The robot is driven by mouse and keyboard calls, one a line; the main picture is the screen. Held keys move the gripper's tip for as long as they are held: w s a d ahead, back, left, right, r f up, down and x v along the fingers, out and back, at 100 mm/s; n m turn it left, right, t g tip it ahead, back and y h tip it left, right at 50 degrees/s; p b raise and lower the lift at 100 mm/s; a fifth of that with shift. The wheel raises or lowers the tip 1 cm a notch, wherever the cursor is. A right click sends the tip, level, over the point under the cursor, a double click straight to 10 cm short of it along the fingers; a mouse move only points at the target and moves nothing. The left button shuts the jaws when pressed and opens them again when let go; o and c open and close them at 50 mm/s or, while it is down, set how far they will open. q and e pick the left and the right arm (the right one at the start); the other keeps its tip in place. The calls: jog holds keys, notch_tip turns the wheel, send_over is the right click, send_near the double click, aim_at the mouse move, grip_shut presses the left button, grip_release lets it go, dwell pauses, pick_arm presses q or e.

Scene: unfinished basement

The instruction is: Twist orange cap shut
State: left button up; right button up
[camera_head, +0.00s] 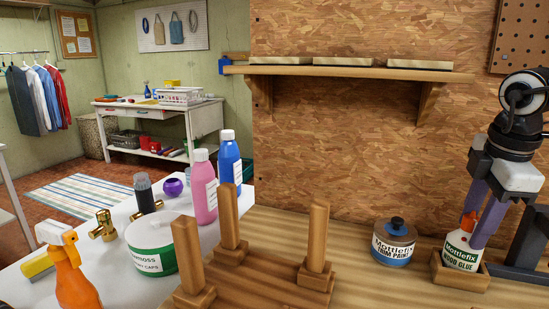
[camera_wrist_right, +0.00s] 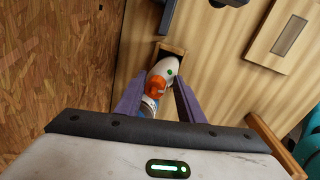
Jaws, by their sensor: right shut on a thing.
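The orange cap (camera_head: 468,226) sits on top of the white wood glue bottle (camera_head: 461,252), which stands upright in a small wooden holder (camera_head: 459,279) at the right of the workbench. The holder is bare-sided and hides the bottle's base. My right gripper (camera_head: 474,228) comes down from above with its purple fingers on either side of the cap, shut on it. In the right wrist view the orange cap (camera_wrist_right: 156,86) and white bottle (camera_wrist_right: 165,66) show between the two fingers. How far the cap is screwed on cannot be told. My left gripper is not in view.
Wooden pegs (camera_head: 318,240) rise from the bench further left. A white table (camera_head: 125,275) holds bottles, a tub and an orange spray bottle (camera_head: 75,282). A wooden shelf (camera_head: 345,74) hangs on the wall behind.

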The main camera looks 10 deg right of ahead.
jog(key=shift+w+f+m+b, duration=0.1)
jog(key=shift+w+m+b, duration=0.1)
jog(key=shift+m+b, duration=0.4)
jog(key=shift+w+m+b, duration=0.15)
jog(key=shift+m+b, duration=0.3)
jog(key=shift+m, duration=0.25)
jog(key=shift+c, duration=0.4)
jog(key=shift+m+h, duration=0.3)
jog(key=shift+m, duration=0.1)
